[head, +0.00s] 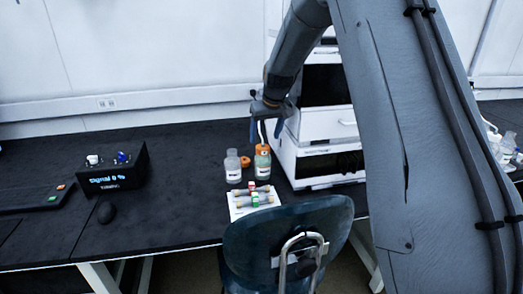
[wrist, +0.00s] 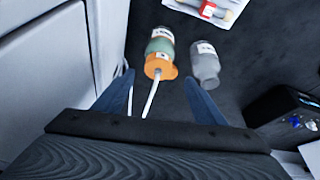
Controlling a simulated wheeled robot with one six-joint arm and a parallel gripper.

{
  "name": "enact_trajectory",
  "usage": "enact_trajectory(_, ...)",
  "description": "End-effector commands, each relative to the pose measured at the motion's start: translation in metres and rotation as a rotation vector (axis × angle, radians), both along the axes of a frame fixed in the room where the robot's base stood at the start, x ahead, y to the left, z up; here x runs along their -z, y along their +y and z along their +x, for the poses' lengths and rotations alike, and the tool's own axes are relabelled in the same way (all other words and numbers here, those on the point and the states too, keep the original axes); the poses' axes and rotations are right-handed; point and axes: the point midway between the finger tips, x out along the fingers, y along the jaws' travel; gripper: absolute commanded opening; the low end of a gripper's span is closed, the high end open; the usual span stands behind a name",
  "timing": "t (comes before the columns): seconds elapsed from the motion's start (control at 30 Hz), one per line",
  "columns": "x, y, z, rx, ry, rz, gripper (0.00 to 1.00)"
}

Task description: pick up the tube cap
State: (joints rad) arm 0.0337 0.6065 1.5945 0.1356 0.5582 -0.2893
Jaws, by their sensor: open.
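An orange tube cap (head: 263,149) with a pale tube rising from it sits on a bottle of greenish liquid (head: 262,168). In the wrist view the tube cap (wrist: 160,68) shows between the fingertips, and its white tube (wrist: 149,98) runs toward my gripper. My gripper (head: 267,128) is open and empty, pointing down above the cap. In the wrist view its blue fingers (wrist: 160,78) stand apart on either side of the tube. A second orange cap (head: 245,161) appears low between the bottles in the head view; I cannot pick it out in the wrist view.
A clear bottle (head: 232,167) stands just left. A white instrument stack (head: 325,162) is close on the right. Small vials lie on a white sheet (head: 241,213) in front, and a blue chair (head: 243,243) stands before the bench. A black box (head: 112,178) sits left, with free bench between.

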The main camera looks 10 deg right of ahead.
Motion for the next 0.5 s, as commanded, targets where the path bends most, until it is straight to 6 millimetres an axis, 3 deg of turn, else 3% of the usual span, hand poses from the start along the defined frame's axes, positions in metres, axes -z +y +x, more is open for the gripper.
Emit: enact_trajectory(0.5, 0.053, 0.002, 0.019, -0.002, 0.002, 0.000, 0.64)
